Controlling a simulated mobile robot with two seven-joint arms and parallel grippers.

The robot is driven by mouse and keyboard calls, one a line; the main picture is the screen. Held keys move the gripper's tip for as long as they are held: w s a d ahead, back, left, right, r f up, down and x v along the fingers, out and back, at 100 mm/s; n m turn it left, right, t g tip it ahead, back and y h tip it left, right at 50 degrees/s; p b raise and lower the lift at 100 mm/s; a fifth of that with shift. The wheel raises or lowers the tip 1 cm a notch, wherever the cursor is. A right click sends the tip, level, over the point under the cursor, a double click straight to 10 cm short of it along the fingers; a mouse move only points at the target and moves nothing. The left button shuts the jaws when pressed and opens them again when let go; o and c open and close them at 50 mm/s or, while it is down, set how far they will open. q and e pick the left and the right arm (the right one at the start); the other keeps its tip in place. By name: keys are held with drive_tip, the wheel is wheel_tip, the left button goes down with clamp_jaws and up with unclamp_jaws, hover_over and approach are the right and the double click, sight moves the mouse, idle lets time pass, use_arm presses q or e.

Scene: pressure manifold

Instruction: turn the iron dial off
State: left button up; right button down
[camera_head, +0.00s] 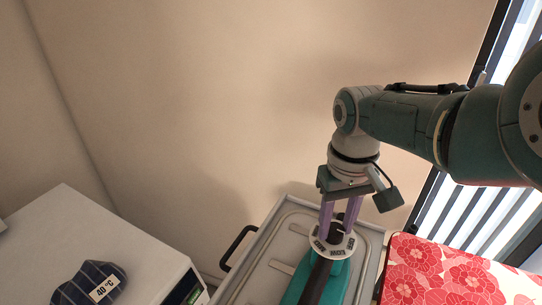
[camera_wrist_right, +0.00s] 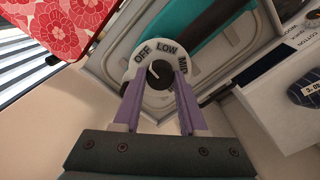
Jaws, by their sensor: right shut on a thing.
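The teal iron (camera_head: 335,283) with a dark handle sits on a light metal tray (camera_head: 250,283). Its white dial (camera_head: 347,246) has a dark knob (camera_wrist_right: 160,76) in the middle. The white pointer line on the knob slants to the upper left, on the OFF side. My right gripper (camera_head: 339,226) comes down from above with its purple fingers around the knob, shut on it. The fingers hide part of the dial. My left gripper is not in view.
A red flowered ironing board (camera_head: 440,275) lies right of the tray. A white cabinet (camera_head: 85,235) stands at left with a dark striped cloth (camera_head: 72,289) and a "40 °C" tag (camera_head: 104,289). A black handle (camera_head: 236,247) juts from the tray's left side. A wall stands behind.

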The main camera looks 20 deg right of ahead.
sight(335, 228)
drive_tip(key=shift+n, duration=0.5)
drive_tip(key=shift+c, duration=2.2)
unclamp_jaws()
wheel_tip(335, 228, up, 10)
drive_tip(key=p, duration=0.6)
